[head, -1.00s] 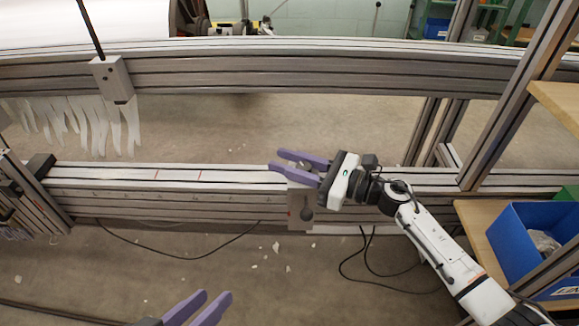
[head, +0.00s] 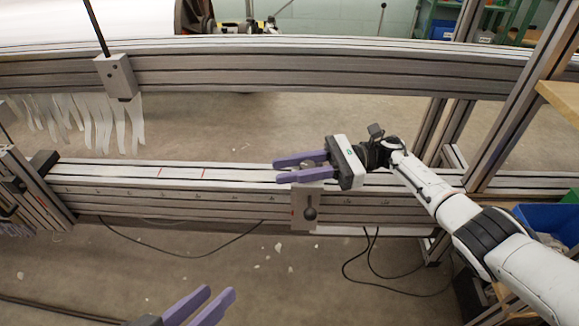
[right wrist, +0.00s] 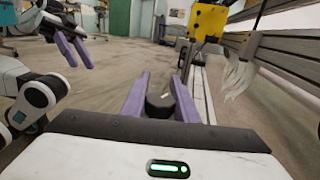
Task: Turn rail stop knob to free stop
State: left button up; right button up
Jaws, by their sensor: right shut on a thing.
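The rail stop is a light grey plate (head: 301,207) on the front face of the lower rail, with a dark ball-ended part (head: 310,213) on it. My right gripper (head: 281,170) lies level along the rail top, above the plate, with purple fingers pointing left. In the right wrist view its fingers (right wrist: 159,88) are on both sides of a dark round knob (right wrist: 160,100), shut on it. In the head view the knob is mostly hidden by the fingers. My left gripper (head: 213,300) is open and empty at the bottom edge, away from the rail.
The lower rail (head: 130,174) has two red marks on top. An upper rail (head: 300,68) runs behind it, with a grey block (head: 117,77) and white strips (head: 90,122) at left. A blue bin (head: 545,217) stands at right. Cables hang below the rail.

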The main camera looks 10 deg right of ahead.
jog(key=shift+g, duration=0.4)
jog(key=o, duration=1.1)
jog(key=shift+c, duration=0.2)
